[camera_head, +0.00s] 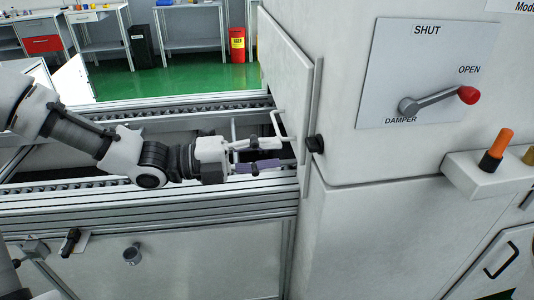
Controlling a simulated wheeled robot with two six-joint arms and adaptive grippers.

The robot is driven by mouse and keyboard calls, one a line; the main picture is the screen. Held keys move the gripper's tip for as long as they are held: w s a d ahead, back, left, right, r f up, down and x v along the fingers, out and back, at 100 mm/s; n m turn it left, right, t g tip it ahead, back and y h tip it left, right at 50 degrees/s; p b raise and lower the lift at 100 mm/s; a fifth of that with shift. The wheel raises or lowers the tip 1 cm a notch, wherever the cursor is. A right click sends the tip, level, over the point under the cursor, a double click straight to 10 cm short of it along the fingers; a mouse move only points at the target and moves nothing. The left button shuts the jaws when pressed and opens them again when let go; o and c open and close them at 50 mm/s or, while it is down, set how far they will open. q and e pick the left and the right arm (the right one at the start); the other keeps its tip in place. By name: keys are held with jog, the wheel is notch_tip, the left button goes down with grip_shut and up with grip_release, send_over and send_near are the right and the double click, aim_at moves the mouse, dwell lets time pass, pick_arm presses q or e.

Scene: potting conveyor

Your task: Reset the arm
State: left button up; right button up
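My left arm reaches in from the left over the conveyor (200,203). My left gripper (275,155) is at the machine's opening, in front of the white hinged door panel (287,70). Nothing shows held between the fingers. My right gripper is not in view.
The machine's damper lever (438,99) has a red knob by the OPEN label. An orange-and-black handle (495,150) stands in a white holder (486,178) at the right. Benches, a black bin (141,46) and a red bin (237,45) stand on the green floor behind.

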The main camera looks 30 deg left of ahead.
pick_arm(q)
jog(key=shift+f, duration=0.1)
jog(key=s+d+f+n+g+y+p, duration=0.2)
jog(key=s+f+n+g+y+p, duration=0.35)
jog(key=f, duration=0.85)
jog(key=s+d+f+n+g+y+p, duration=0.3)
jog(key=s+f+n, duration=0.4)
jog(key=f, duration=0.6)
jog(key=s+a+f+n+g+y+p, duration=0.1)
jog(key=s+a+f+n+y, duration=0.5)
jog(key=n, duration=1.1)
jog(key=s+a+p, duration=0.1)
jog(key=s+a, duration=0.2)
jog(key=shift+a+f, duration=0.2)
jog(key=shift+f, duration=0.05)
